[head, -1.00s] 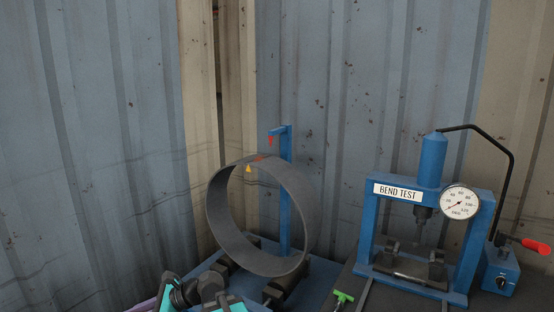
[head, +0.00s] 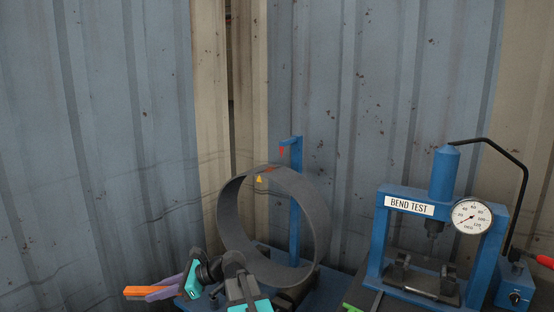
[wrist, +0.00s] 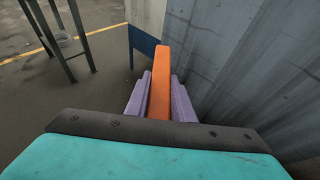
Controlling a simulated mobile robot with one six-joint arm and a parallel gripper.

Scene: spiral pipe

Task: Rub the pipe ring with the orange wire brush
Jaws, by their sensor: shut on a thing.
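The pipe ring (head: 228,222) is a wide dark grey band standing on edge on a blue stand (head: 296,228), with a yellow triangle and an orange-red patch on its top. My gripper (head: 163,291) is at the lower left of the ring, apart from it, its purple fingers pointing left. It is shut on the orange wire brush (head: 136,291), whose orange end sticks out past the fingers. In the wrist view the orange brush (wrist: 160,85) lies between the two purple fingers. The brush's bristles are not visible.
A blue bend test press (head: 446,187) with a dial gauge stands on the right. A green-handled tool (head: 350,307) is partly cut off at the bottom edge. A corrugated metal wall (head: 110,120) stands close behind. The wrist view shows open floor (wrist: 100,95) and a dark-legged table (wrist: 62,45).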

